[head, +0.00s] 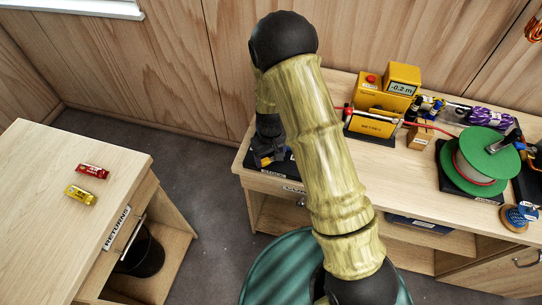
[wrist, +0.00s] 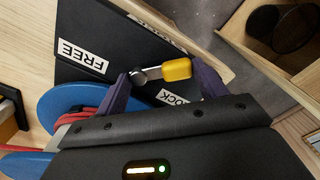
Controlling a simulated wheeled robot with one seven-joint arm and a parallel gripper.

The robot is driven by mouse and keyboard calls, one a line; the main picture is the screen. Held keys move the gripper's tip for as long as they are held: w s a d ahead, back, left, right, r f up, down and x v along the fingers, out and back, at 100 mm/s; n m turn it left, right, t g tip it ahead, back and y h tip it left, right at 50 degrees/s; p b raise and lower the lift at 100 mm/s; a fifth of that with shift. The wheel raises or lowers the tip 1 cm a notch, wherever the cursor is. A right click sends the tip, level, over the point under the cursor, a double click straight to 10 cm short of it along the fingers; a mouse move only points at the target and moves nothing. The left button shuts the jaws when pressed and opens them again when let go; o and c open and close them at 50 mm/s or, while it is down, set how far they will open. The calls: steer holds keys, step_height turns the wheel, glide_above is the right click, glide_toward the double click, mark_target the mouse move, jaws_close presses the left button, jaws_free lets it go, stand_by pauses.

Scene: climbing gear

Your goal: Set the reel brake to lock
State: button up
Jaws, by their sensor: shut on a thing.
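In the wrist view, the brake lever has a thin metal rod and a yellow grip (wrist: 177,70). It sits on a black base plate (wrist: 110,22) with a white FREE label (wrist: 83,57) to the left and a LOCK label (wrist: 174,97) just below the lever, partly hidden by my gripper. My gripper (wrist: 165,80) has purple fingers, one at each end of the lever, and is shut on it. The blue reel (wrist: 62,103) with red cord shows at the left edge. In the head view, my gripper (head: 267,157) is low at the bench's left end; my arm hides much there.
The bench (head: 440,250) carries a yellow meter box (head: 375,120), a green reel (head: 487,155) and other gear to the right. A separate RETURNS table (head: 70,225) at left holds red and yellow packets. Grey floor lies between them.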

mark_target(271, 159)
steer(key=o, duration=0.7)
step_height(271, 159, up, 18)
steer(key=b, duration=0.2)
steer(key=shift+f, duration=0.25)
steer(key=shift+d, duration=0.1)
stand_by(0.4)
steer(key=s+d+r+m+t, duration=0.1)
steer(key=s+d+m, duration=0.4)
steer(key=s+d, duration=0.6)
steer(key=s+t, duration=0.1)
steer(key=s, duration=0.2)
steer(key=shift+s+d+t, duration=0.2)
steer(key=shift+d+t, duration=0.1)
